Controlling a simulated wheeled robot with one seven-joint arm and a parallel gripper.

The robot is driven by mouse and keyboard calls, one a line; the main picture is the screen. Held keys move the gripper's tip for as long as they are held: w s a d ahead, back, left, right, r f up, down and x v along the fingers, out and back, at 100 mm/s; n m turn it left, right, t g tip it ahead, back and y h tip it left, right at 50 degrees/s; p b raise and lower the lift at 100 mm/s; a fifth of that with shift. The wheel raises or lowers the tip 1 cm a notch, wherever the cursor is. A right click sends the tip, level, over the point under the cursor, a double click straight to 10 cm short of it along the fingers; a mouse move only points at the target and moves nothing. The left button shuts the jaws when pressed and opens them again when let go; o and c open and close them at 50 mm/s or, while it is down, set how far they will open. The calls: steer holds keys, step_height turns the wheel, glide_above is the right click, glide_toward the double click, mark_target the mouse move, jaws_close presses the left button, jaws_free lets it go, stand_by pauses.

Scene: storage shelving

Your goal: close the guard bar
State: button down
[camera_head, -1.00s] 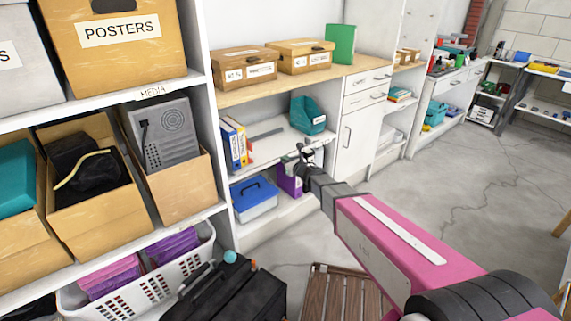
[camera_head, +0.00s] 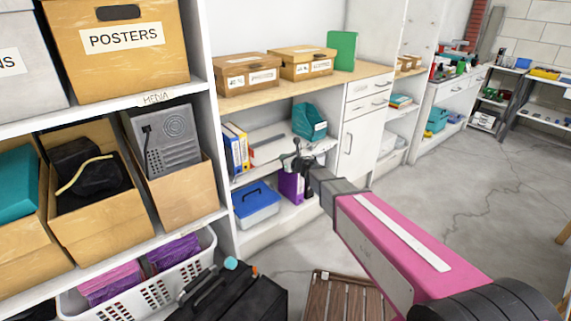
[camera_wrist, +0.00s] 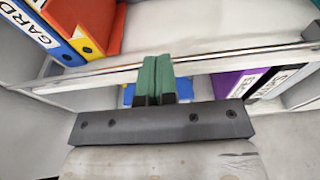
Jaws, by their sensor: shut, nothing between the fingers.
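A thin grey metal bar (camera_wrist: 210,65) runs along the front of the binder shelf in the wrist view, apparently the guard bar. A dark bracket (camera_wrist: 312,31) shows near its right end. My gripper (camera_wrist: 157,62) has its green fingers pressed together with nothing between them. The fingertips overlap the bar in the wrist view; I cannot tell whether they touch it. In the head view my gripper (camera_head: 297,158) is at the front of the shelf, to the right of the upright binders (camera_head: 237,148), and hides part of the shelf edge.
A blue box (camera_head: 256,203) and a purple binder (camera_head: 291,186) stand on the level below. A teal holder (camera_head: 309,122) is on the binder shelf. A black case (camera_head: 235,294) and a wooden slatted piece (camera_head: 345,298) are on the floor below. Open floor lies right.

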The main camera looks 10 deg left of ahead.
steer(key=shift+w+a+r, duration=0.5)
steer(key=shift+w+a, duration=0.05)
steer(key=shift+a, duration=0.1)
steer(key=shift+w+a+r, duration=0.45)
steer(key=shift+w+a, duration=0.05)
steer(key=shift+a, duration=0.25)
